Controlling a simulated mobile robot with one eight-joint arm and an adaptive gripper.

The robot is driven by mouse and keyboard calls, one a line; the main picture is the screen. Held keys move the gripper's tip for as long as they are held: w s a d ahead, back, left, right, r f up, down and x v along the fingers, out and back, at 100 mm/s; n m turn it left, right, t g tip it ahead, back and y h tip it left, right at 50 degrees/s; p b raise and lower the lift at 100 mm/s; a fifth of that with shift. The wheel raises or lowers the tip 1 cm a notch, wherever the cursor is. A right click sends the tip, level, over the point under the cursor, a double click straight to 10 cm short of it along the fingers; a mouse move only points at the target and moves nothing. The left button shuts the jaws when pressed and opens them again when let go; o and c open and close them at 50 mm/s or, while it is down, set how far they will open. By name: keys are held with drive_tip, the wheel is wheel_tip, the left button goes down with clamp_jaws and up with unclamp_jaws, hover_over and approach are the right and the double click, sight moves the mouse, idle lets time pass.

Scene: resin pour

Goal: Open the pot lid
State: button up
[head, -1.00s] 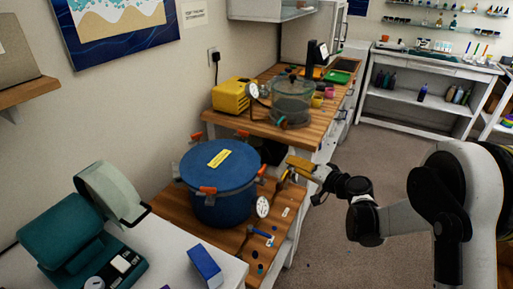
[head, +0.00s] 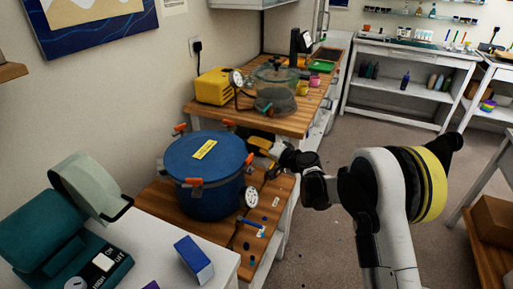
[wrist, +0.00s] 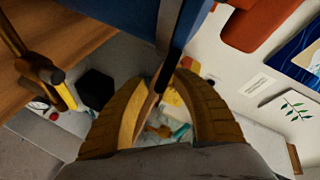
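The blue pot (head: 212,201) stands on the lower wooden bench, with its flat blue lid (head: 185,150) seated on top. The lid carries a yellow label (head: 204,149). Orange clamps sit around the rim, one at the front (head: 195,182) and others at the back and right side. My gripper (head: 255,147) is at the right side of the pot, near rim height. In the wrist view my gripper (wrist: 164,78) has its fingers apart, with a thin dark strip by the blue pot showing between the tips. An orange clamp (wrist: 255,25) lies beyond the right finger. Contact cannot be told.
A round gauge (head: 251,197) sticks out at the pot's front right. A clear chamber (head: 275,88) and a yellow box (head: 213,86) stand on the higher bench behind. A white table with a teal device (head: 45,230) and blue box (head: 194,258) is in front.

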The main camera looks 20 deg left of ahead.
clamp_jaws()
drive_tip(key=shift+r, duration=0.1)
